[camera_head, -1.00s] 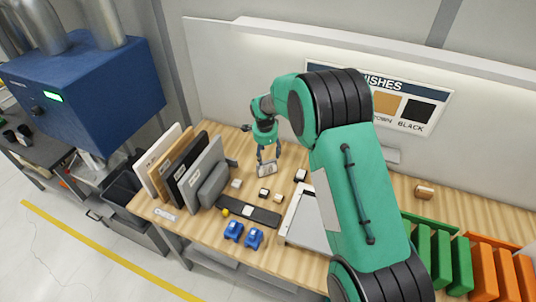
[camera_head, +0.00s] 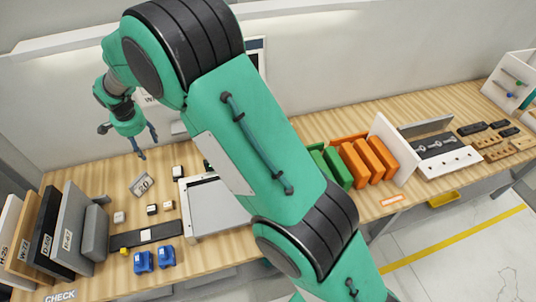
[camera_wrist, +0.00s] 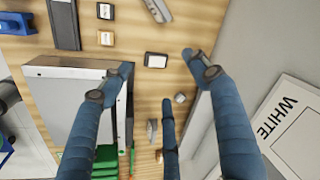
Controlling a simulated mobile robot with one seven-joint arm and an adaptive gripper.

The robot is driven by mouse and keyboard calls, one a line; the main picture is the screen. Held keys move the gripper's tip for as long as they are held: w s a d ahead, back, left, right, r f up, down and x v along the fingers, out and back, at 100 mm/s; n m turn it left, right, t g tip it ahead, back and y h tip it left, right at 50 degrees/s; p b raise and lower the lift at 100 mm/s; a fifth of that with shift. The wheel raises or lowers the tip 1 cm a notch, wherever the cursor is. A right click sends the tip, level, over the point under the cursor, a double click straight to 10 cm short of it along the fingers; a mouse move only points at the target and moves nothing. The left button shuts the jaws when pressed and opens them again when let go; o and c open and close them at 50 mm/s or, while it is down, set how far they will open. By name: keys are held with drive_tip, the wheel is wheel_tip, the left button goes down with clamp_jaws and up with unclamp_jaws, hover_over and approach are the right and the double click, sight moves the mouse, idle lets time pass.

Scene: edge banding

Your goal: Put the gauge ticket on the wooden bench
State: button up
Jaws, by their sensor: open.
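The gauge ticket (camera_head: 141,185), a small grey-framed card with dark print, rests on the wooden bench (camera_head: 100,200), behind the small blocks. I cannot tell whether it lies quite flat. Part of it shows at the top edge of the wrist view (camera_wrist: 158,10). My gripper (camera_head: 147,148) is open and empty, above the bench and apart from the ticket, behind it in the head view. In the wrist view its blue fingers (camera_wrist: 158,75) are spread wide over bare bench and small items.
Upright sample boards (camera_head: 62,235) stand at the left. A grey plate (camera_head: 212,208) is to the right, with green and orange racks (camera_head: 362,160) beyond.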

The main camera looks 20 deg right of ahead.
drive_tip(key=s+d+r+n, duration=0.1)
drive_tip(key=s+d+r, duration=0.4)
drive_tip(key=d+r, duration=0.35)
drive_tip(key=s+d+r+n+t, duration=0.1)
drive_tip(key=s+d+r, duration=0.4)
drive_tip(key=d+r, duration=0.4)
drive_tip(key=s+d+r+n, duration=0.1)
drive_tip(key=s+d+r, duration=0.5)
drive_tip(key=d, duration=0.4)
drive_tip(key=s+d+r+n+t, duration=0.1)
drive_tip(key=s+d+r, duration=0.2)
drive_tip(key=s+d, duration=0.25)
drive_tip(key=s+d+r+n, duration=0.1)
drive_tip(key=s+d+r, duration=0.2)
drive_tip(key=s+d, duration=0.3)
drive_tip(key=s+d+f+n, duration=0.1)
drive_tip(key=s+d, duration=0.1)
drive_tip(key=s, duration=0.6)
drive_tip(key=s+d+f+n+t, duration=0.1)
drive_tip(key=s+d+f, duration=0.1)
drive_tip(key=s, duration=0.6)
drive_tip(key=shift+s+d+n+h, duration=0.2)
drive_tip(key=shift+d+n+h, duration=0.1)
drive_tip(key=shift+d, duration=0.4)
wheel_tip(320, 180, down, 15)
drive_tip(key=b, duration=1.5)
